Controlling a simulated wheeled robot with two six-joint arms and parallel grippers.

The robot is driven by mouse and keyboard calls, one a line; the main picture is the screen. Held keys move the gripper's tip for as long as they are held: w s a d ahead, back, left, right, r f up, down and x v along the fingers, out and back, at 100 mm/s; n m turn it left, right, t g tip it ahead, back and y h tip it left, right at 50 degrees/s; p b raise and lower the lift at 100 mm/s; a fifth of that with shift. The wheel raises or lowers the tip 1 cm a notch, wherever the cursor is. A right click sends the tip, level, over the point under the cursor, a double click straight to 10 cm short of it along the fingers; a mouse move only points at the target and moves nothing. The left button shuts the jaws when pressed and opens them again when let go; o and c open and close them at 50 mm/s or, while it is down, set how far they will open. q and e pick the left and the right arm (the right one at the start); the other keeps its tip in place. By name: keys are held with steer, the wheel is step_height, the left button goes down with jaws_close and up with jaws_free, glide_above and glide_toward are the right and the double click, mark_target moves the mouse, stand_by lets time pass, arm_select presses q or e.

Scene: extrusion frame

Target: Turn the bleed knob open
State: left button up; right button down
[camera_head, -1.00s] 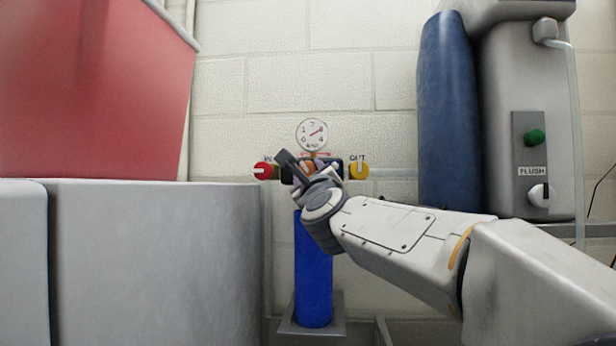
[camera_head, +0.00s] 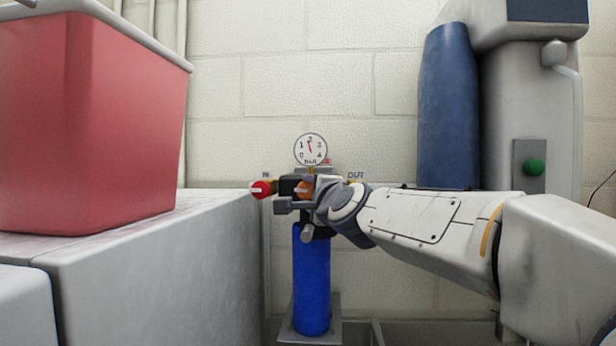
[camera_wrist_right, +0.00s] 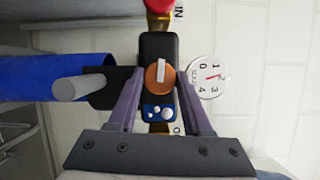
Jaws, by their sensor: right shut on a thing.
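The bleed knob, orange with a white pointer bar (camera_wrist_right: 160,78), sits on a black manifold block (camera_wrist_right: 158,46). Its bar lies along the line between the IN and OUT sides. In the head view the orange knob (camera_head: 305,190) shows between my fingers. My right gripper (camera_wrist_right: 160,80) is shut on it, one finger on each side. The gauge (camera_head: 310,149) above has its red needle near 2; it also shows in the wrist view (camera_wrist_right: 206,77). My left gripper is not in view.
A red IN knob (camera_head: 261,189) is left of the block; the yellow OUT knob is mostly hidden by my arm. A blue cylinder (camera_head: 311,285) stands below. A red bin (camera_head: 95,120) on a grey cabinet (camera_head: 165,265) is left; a grey unit (camera_head: 520,100) is right.

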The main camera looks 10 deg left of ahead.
steer(key=shift+n+p, duration=0.6)
steer(key=shift+p, duration=0.05)
steer(key=shift+c, duration=1.7)
jaws_free()
steer(key=v, duration=1)
steer(key=shift+s+r, duration=0.25)
